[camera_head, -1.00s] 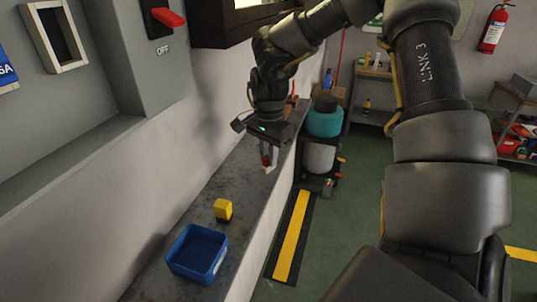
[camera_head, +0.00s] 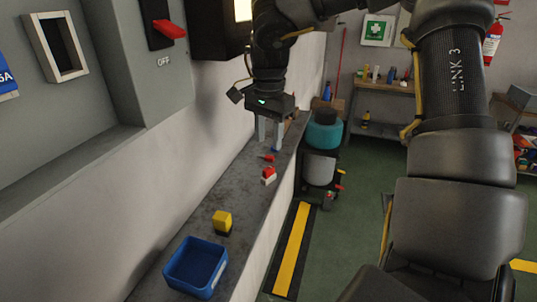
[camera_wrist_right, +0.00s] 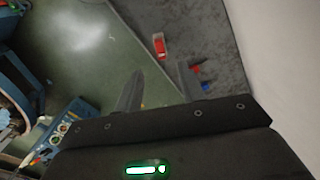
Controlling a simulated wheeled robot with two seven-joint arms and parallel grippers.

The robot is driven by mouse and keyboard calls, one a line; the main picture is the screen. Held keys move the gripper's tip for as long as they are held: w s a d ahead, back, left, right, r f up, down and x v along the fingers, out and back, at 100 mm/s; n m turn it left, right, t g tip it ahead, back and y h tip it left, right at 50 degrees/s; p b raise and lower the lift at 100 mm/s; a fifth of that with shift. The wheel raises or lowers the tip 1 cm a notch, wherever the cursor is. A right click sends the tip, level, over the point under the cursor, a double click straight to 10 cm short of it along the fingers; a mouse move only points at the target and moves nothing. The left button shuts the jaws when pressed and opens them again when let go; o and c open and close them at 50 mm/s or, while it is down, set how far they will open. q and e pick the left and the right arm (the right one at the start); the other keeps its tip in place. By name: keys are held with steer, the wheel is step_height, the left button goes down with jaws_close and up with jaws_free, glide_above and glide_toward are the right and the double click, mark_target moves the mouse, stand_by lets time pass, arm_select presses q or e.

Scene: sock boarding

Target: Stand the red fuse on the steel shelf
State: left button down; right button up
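The red fuse (camera_head: 268,176), a small red block with white parts, rests on the grey steel shelf (camera_head: 241,182) close to its outer edge. It also shows in the right wrist view (camera_wrist_right: 159,46), just beyond the fingertips. It looks upright in the head view, though it is small. My right gripper (camera_head: 269,148) is open and empty, above and behind the fuse, apart from it. Its two spread fingers show in the wrist view (camera_wrist_right: 161,70). My left gripper is not in view.
A yellow-and-black block (camera_head: 222,221) and an open blue bin (camera_head: 213,285) stand nearer on the shelf. A small red item (camera_head: 267,157) lies behind the fuse, with something blue near it. The wall bounds the shelf on the left; bare shelf lies between fuse and yellow block.

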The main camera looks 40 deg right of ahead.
steer(key=shift+r, duration=1.4)
steer(key=shift+w, duration=0.1)
